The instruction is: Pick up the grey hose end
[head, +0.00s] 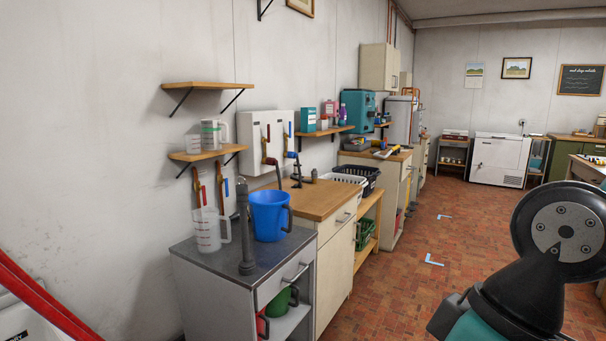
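A dark grey, ribbed, hose-like piece (243,228) stands upright on the grey-topped cabinet (205,254), towards its front. Its thicker lower end is at the worktop. I take it as the grey hose end. It stands between a clear measuring jug (207,232) on its left and a blue bucket (268,216) on its right, close to both in the picture. Whether it touches them I cannot tell. Part of my arm shows at the lower right, far from the hose. My gripper's fingers are not visible.
Low wooden shelves (207,154) and a white wall box (257,137) with pipes hang above the worktop. A wooden counter (318,199) adjoins on the right. Red tubes (38,300) cross the lower left. The brick-red floor (390,290) is open before the cabinets.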

